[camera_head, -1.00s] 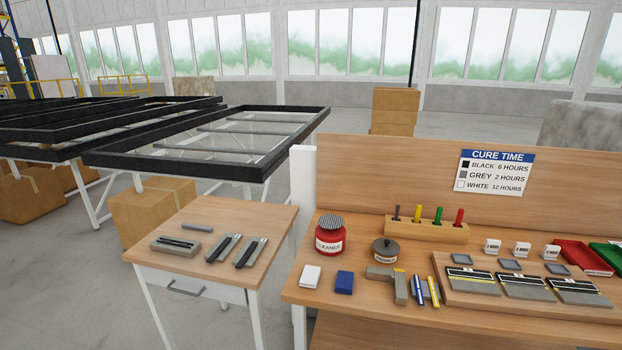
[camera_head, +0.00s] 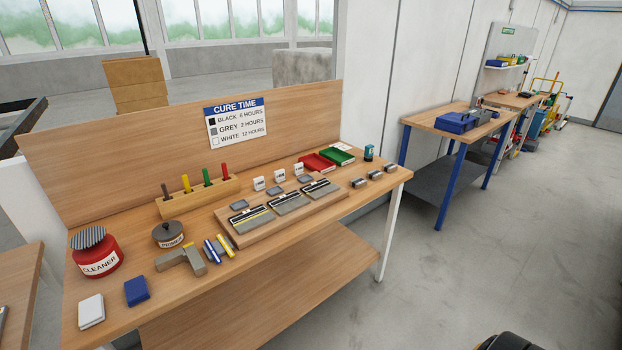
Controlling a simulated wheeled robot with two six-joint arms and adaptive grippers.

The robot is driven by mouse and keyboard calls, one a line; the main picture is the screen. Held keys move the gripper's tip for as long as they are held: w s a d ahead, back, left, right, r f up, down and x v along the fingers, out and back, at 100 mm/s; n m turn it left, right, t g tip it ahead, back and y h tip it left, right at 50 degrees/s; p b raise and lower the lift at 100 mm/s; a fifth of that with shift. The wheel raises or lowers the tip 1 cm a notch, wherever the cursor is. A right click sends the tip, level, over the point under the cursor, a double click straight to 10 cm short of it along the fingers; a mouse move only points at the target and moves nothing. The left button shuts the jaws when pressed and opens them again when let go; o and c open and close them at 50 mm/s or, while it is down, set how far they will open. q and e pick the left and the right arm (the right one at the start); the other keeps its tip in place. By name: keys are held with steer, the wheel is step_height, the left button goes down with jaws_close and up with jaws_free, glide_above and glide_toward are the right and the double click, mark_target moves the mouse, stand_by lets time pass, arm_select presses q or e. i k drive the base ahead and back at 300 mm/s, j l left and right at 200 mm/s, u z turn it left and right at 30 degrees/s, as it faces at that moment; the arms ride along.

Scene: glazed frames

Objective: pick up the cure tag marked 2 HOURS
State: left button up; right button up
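Three small white cure tags stand in a row behind the wooden board on the bench: a left tag (camera_head: 259,183), a middle tag (camera_head: 279,175) and a right tag (camera_head: 298,168). Their print is too small to read, so I cannot tell which is marked 2 HOURS. The cure time sign (camera_head: 237,122) on the bench's back panel lists black 6 hours, grey 2 hours and white 12 hours. Neither of my grippers is in view. A dark rounded shape at the bottom right edge is too cut off to identify.
The board (camera_head: 232,238) holds several grey sample pieces in front of the tags. A red tray (camera_head: 318,163) and a green tray (camera_head: 341,154) lie to their right. A red cleaner jar (camera_head: 95,253) stands front left. Open floor (camera_head: 440,285) lies right of the bench.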

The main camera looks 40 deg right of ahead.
mark_target(259, 183)
steer(key=z, duration=0.7)
steer(key=u, duration=0.4)
steer(key=l+u, duration=0.45)
steer(key=l, duration=0.5)
steer(key=l+u, duration=0.45)
steer(key=l, duration=0.55)
